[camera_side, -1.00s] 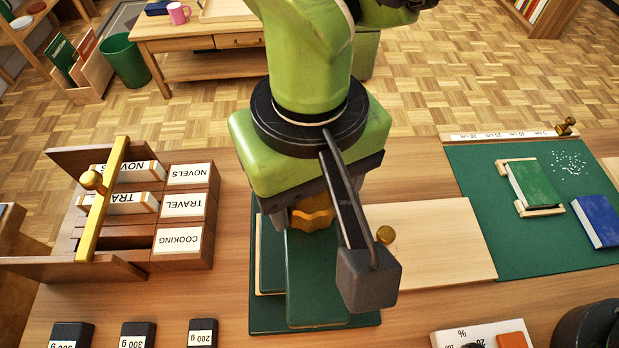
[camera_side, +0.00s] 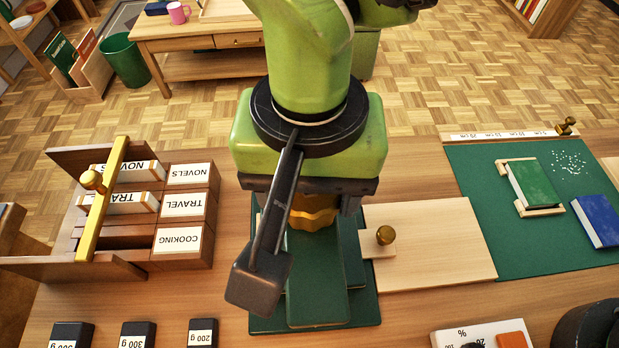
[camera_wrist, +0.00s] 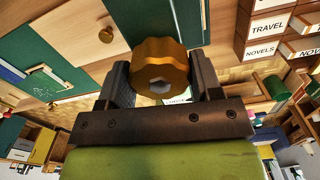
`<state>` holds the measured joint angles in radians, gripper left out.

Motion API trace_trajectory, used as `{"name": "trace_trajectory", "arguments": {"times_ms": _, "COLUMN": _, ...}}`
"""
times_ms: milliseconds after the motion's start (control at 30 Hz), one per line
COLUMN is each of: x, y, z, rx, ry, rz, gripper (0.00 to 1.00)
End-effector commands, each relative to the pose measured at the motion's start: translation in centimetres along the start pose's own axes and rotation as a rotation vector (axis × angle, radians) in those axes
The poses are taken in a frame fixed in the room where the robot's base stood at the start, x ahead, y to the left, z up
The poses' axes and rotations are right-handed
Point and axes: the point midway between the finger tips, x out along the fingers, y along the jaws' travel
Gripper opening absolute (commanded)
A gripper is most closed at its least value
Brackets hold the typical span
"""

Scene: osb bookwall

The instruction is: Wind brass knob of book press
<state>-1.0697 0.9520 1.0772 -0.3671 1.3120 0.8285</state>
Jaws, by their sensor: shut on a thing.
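The brass knob (camera_side: 314,212) of the green book press (camera_side: 318,285) sits under my gripper in the side view. It is a lobed knob, and in the wrist view the brass knob (camera_wrist: 161,66) shows between my two fingers. My gripper (camera_side: 305,205) points down and is shut on the knob, with one finger on each side. The wrist camera's dark arm and box hang in front and hide part of the press in the side view. The press's base plate shows at its lower right.
A wooden book rack (camera_side: 75,215) with a brass bar stands at left beside labelled blocks (camera_side: 182,240). Black weights (camera_side: 202,333) stand along the front edge. A pale board with a small brass knob (camera_side: 385,235) lies right of the press. A green mat (camera_side: 490,190) holds books farther right.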

Motion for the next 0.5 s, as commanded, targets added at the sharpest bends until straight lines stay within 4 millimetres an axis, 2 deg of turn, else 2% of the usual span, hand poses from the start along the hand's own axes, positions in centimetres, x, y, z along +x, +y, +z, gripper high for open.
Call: {"name": "trace_trajectory", "arguments": {"times_ms": 500, "x": -0.10, "y": -0.01, "z": -0.07, "rx": 0.489, "ry": 0.002, "rz": -0.003, "gripper": 0.35}}
